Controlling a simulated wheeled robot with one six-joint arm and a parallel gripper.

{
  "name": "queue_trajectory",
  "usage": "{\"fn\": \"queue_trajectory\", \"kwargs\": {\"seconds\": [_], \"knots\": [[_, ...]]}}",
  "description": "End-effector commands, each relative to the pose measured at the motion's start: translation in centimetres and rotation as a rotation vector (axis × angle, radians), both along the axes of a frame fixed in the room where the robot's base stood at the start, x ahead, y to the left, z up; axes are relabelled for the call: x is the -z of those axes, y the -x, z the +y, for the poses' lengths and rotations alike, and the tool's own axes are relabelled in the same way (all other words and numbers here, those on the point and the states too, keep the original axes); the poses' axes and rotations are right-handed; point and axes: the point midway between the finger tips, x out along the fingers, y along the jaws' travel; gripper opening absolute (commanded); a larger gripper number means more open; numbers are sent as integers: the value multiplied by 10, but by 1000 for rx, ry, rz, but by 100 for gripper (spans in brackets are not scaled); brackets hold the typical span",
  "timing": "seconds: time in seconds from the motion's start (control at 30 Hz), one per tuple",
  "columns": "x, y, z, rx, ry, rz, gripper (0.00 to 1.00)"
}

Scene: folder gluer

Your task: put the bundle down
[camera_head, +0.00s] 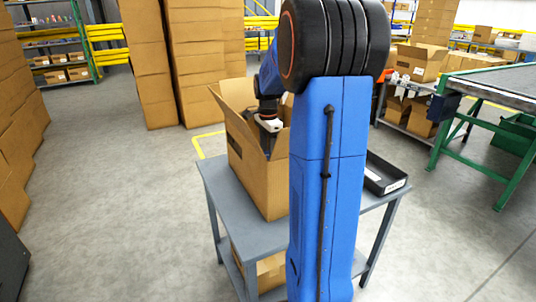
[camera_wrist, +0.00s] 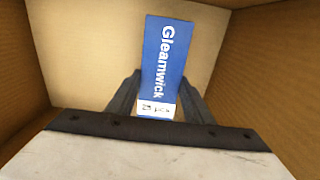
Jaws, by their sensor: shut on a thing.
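In the wrist view a blue bundle (camera_wrist: 165,50) labelled "Gleamwick", with a white patch at its near end, sits between the two fingers of my gripper (camera_wrist: 158,92). My gripper is shut on it, inside an open cardboard box (camera_wrist: 95,60). The box walls rise on both sides, and a bare floor shows around the bundle. I cannot tell whether the bundle touches the floor. In the head view the open box (camera_head: 255,178) stands on a grey table (camera_head: 225,190), and my gripper reaches down into it. The bundle is hidden there by the box wall.
A black tray (camera_head: 385,175) lies on the table right of my blue arm. Another carton (camera_head: 268,272) sits on the lower shelf. Tall stacks of cardboard (camera_head: 205,60) stand behind. A green-framed conveyor (camera_head: 490,90) is at the right. Floor to the left is clear.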

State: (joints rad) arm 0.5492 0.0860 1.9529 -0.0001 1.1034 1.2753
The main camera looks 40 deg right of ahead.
Motion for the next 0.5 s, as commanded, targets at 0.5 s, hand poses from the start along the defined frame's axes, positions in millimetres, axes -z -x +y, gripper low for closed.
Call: {"fn": "queue_trajectory", "kwargs": {"seconds": [0.5], "knots": [[7, 0, 0, 0, 0, 0, 20]]}}
